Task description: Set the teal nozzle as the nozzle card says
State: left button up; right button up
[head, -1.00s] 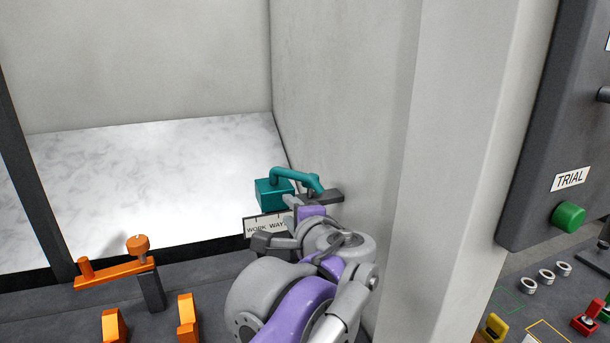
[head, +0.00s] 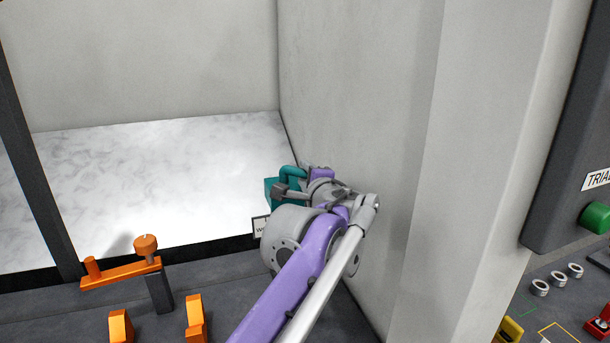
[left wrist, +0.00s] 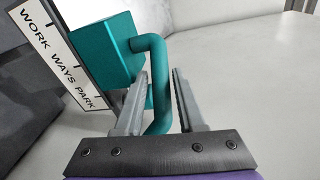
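The teal nozzle (head: 271,190) has a block-shaped body and a bent pipe handle. It sits at the right end of the marble-like surface, beside the pale wall, partly hidden by my left gripper (head: 294,188). In the left wrist view the teal nozzle (left wrist: 106,50) has its pipe passing down between the two fingers of my left gripper (left wrist: 158,95). The fingers are apart, with a clear gap on the pipe's right. The nozzle card (left wrist: 48,42) reads WORK, WAYS, PARK with tick marks; in the head view the card (head: 261,227) is mostly covered. My right gripper is not in view.
An orange lever (head: 120,273) on a dark post and orange blocks (head: 195,320) stand at front left. A pale wall pillar (head: 470,150) rises just right of my left arm. A dark panel with a green button (head: 596,217) is at far right.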

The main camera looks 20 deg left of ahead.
pick_arm(q)
jog(key=shift+w+a, duration=0.15)
jog(key=shift+w, duration=0.05)
grip_shut()
jog(key=shift+f, duration=0.1)
dwell(1.3)
